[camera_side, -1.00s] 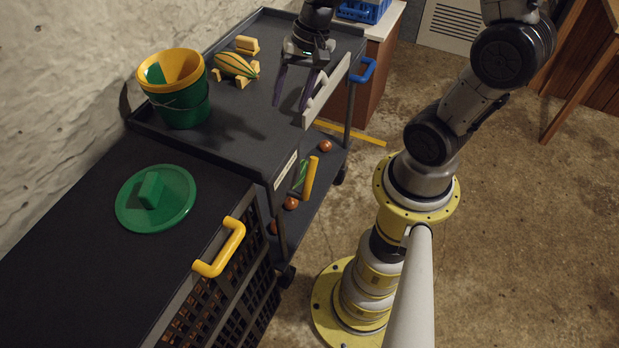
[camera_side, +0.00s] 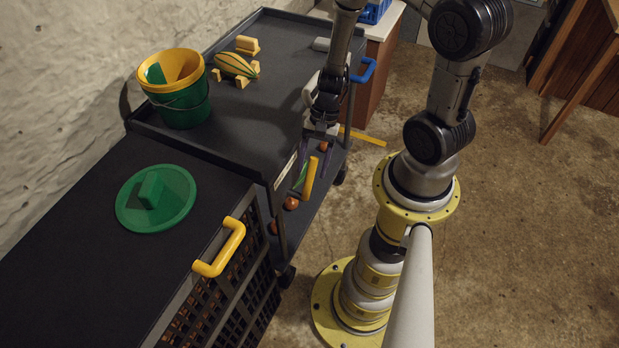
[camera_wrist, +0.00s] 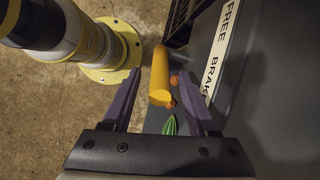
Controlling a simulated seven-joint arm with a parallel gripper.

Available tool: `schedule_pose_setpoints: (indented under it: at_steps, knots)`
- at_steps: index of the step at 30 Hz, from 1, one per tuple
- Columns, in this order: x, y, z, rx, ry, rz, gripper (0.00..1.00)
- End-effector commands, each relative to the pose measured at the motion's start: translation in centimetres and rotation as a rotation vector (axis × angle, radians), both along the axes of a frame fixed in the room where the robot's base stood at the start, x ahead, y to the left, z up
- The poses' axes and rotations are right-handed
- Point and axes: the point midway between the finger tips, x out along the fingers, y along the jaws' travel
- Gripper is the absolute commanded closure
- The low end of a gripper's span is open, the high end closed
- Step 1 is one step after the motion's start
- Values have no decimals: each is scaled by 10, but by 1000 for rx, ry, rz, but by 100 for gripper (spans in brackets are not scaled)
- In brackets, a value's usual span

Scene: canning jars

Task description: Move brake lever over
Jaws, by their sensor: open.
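The yellow brake lever (camera_side: 310,179) stands out at the near right side of the dark cart, by the white label strip (camera_side: 287,171). In the wrist view the lever (camera_wrist: 160,77) lies between the two purple fingers of my gripper (camera_wrist: 160,72), with visible gaps on both sides. The strip there reads "FREE" and "BRAKE" (camera_wrist: 218,50). In the side view my gripper (camera_side: 316,160) is open, pointing down just beyond the lever at the cart's edge. I cannot tell how far above the lever the fingertips are.
The cart top (camera_side: 255,120) holds a green and yellow bucket (camera_side: 180,105) and a striped gourd-like thing (camera_side: 236,66). Orange balls (camera_side: 291,203) lie on the lower shelf. A blue handle (camera_side: 366,72) sticks out behind my gripper.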

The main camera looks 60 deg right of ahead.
Motion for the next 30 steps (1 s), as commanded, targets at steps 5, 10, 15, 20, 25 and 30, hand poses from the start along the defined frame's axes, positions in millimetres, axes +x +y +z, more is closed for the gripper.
schedule_pose_setpoints:
  at_steps: [5, 10, 15, 20, 25, 30]
  knots:
    - [1, 11, -25, 0, 1, 1, 41]
    - [1, 16, -37, -1, 0, 1, 41]
    - [1, 17, -40, -1, -1, 1, 41]
    - [1, 17, -40, -1, -1, 1, 41]
    - [1, 17, -40, -1, -1, 1, 69]
    - [1, 17, -40, -1, -1, 1, 100]
